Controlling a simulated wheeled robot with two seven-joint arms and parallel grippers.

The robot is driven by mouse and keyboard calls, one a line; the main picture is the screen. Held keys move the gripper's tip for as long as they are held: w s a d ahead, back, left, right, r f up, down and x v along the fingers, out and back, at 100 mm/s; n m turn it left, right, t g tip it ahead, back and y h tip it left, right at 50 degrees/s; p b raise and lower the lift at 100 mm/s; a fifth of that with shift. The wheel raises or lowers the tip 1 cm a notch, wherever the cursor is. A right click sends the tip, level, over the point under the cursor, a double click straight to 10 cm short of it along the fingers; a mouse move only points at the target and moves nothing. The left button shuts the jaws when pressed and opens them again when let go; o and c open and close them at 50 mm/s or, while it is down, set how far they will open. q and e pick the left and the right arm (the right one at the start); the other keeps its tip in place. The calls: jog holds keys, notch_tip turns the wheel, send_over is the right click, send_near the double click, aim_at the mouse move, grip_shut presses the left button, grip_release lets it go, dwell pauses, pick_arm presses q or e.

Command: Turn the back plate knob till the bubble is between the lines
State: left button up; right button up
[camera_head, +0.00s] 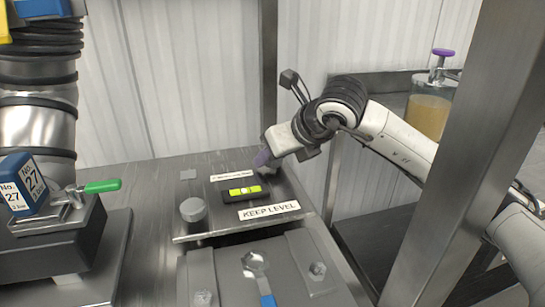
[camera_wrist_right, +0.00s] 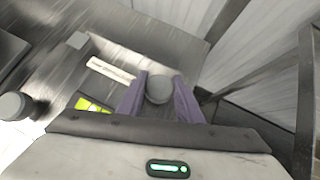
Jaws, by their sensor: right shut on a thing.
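The plate (camera_head: 222,215) carries a spirit level (camera_head: 232,195) with a yellow-green vial. A pale bubble shows near the vial's middle, but its place against the lines is too small to tell. The level's vial also shows in the right wrist view (camera_wrist_right: 92,104), partly cut off by my gripper. My right gripper (camera_head: 264,158) is at the plate's far corner. In the right wrist view its purple fingers (camera_wrist_right: 158,97) are shut on a round grey knob (camera_wrist_right: 158,87), the back plate knob. That knob is hidden in the head view. My left gripper is not in view.
A second grey knob (camera_head: 193,209) stands at the plate's near left. A "KEEP LEVEL" label (camera_head: 269,210) lies along the near edge. A machine with a green-handled lever (camera_head: 103,186) stands left. A metal post (camera_head: 440,150) rises on the right.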

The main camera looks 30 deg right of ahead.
dwell(0.3)
jog(key=o, duration=1)
jog(key=shift+o, duration=0.2)
jog(key=shift+r, duration=0.1)
jog(key=v, duration=1)
jog(key=x, duration=1)
